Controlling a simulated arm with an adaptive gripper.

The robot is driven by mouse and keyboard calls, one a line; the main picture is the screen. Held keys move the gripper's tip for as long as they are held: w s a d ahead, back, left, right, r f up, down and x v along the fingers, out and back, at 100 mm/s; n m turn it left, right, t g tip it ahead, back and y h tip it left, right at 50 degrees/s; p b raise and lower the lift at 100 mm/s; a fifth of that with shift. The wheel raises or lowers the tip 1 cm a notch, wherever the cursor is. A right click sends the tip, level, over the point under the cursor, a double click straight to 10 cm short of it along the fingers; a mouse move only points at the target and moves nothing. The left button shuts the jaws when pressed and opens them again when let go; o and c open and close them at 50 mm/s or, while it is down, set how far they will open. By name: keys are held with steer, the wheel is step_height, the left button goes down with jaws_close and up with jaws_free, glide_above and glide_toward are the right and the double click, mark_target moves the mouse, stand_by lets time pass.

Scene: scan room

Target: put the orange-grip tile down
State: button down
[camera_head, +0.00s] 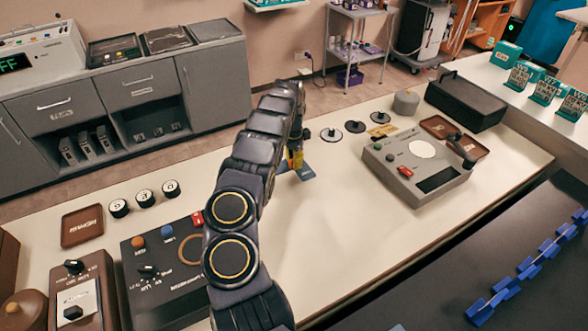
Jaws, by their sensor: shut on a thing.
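My arm reaches over the white bench, and my gripper (296,148) is at its far end, mostly hidden behind the arm. It is shut on the orange-grip tile; its orange grip (297,159) shows just below the arm's end. A flat blue piece (305,173) shows under the grip, close to the bench top. I cannot tell whether it touches the bench.
A grey device (418,165) with a red switch stands right of my gripper. Several round knobbed discs (355,126) lie behind it. A dark control box (165,265) and a brown tray (82,226) are at left. The bench (335,230) is clear right of my arm.

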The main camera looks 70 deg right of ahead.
mark_target(294, 177)
steer(key=shift+w+d+f, duration=0.15)
steer(key=shift+d+f, duration=0.4)
steer(key=shift+f, duration=1.7)
steer(key=shift+f, duration=0.15)
steer(key=c, duration=1.2)
jaws_free()
steer(key=shift+o, duration=0.2)
